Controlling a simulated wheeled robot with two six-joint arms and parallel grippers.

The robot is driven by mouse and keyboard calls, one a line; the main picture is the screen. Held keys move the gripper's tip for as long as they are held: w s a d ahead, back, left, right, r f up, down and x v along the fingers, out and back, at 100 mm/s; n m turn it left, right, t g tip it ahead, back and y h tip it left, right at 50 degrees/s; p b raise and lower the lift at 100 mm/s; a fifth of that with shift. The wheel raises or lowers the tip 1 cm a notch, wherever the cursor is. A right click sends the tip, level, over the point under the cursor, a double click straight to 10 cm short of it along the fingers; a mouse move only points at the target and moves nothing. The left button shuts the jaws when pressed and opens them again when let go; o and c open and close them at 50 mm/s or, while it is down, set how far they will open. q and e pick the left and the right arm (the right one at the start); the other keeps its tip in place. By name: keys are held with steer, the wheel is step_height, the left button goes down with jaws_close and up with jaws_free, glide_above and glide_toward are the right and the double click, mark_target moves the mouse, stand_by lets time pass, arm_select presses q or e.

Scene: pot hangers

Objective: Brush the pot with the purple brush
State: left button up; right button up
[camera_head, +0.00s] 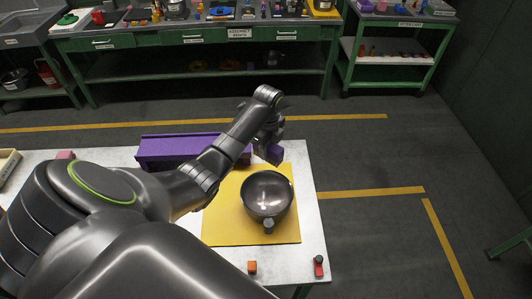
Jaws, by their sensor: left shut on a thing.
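A dark metal pot (267,193) sits on a yellow mat (222,228) on the table, its opening facing up. A short grey stub, perhaps its handle, points toward the front edge. My left arm reaches in from the left, and my left gripper (268,147) is above the pot's far side. I cannot tell whether the brush touches the pot. The fingers are partly hidden by the wrist. My right gripper is not in view.
A purple box-like holder (165,147) stands at the table's back, left of the mat. An orange cube (252,267) and a small red-and-black object (318,266) lie near the front edge. Green workbenches (205,38) with tools stand across the floor.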

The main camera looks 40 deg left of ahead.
arm_select(q)
steer(key=shift+r, duration=0.15)
steer(key=shift+w, duration=0.15)
steer(key=shift+r, duration=2.95)
steer(key=shift+f, duration=0.1)
